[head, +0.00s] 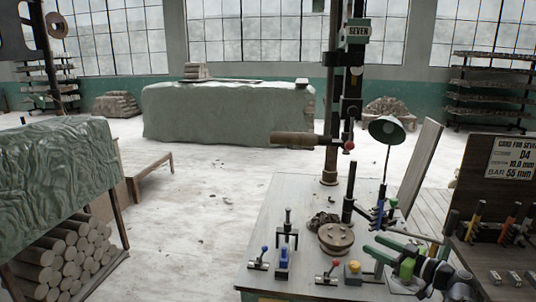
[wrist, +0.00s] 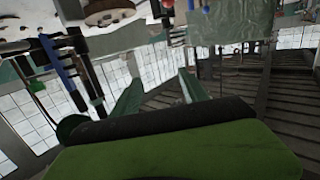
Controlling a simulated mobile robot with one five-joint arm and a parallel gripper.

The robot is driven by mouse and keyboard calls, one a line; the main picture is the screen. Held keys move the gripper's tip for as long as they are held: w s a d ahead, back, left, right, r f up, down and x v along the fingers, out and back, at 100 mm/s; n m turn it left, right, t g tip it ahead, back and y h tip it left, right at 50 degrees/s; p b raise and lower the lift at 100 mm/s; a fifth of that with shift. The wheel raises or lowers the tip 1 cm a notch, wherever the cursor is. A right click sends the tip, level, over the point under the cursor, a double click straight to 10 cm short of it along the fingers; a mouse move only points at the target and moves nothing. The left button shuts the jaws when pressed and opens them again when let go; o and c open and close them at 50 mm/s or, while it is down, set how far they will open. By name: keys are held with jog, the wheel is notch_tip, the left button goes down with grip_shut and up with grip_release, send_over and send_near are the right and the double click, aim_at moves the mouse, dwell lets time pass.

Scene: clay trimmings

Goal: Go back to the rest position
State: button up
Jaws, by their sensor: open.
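My gripper (head: 371,246) is at the lower right in the head view, its green fingers pointing left over the right part of the workbench (head: 285,225). In the wrist view my gripper (wrist: 160,76) shows two green fingers spread apart with nothing between them. The gripper is open and empty. A round brown disc (head: 336,237) lies on the bench left of it, with a dark clump of trimmings (head: 322,220) behind the disc. The wrist picture is tilted and appears upside down, with the disc (wrist: 108,13) at the top.
A desk lamp (head: 387,130) and a tall black column (head: 352,85) rise behind the gripper. A tool board (head: 508,157) is at right. Open floor (head: 215,190) lies left.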

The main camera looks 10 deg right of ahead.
jog(key=w+a+f+n+g+y+p, duration=0.15)
jog(key=a+g, duration=0.25)
jog(key=a, duration=0.7)
jog(key=w+a+f+n+g+p, duration=0.1)
jog(key=w+a+f+n+g, duration=0.15)
jog(key=a, duration=0.95)
jog(key=s+a+f+g+h+p, duration=0.1)
jog(key=s+a+f+g, duration=0.15)
jog(key=a, duration=0.35)
jog(key=s+a+f+g+h+p, duration=0.2)
jog(key=a+f+g, duration=0.1)
jog(key=a+f, duration=0.15)
jog(key=s+d+f+m+g+h, duration=0.2)
jog(key=s+d+f+m+h, duration=0.2)
jog(key=d+m+h, duration=0.3)
jog(key=s+m, duration=0.1)
jog(key=m, duration=0.2)
jog(key=shift+f+g, duration=0.15)
jog(key=shift+g, duration=0.15)
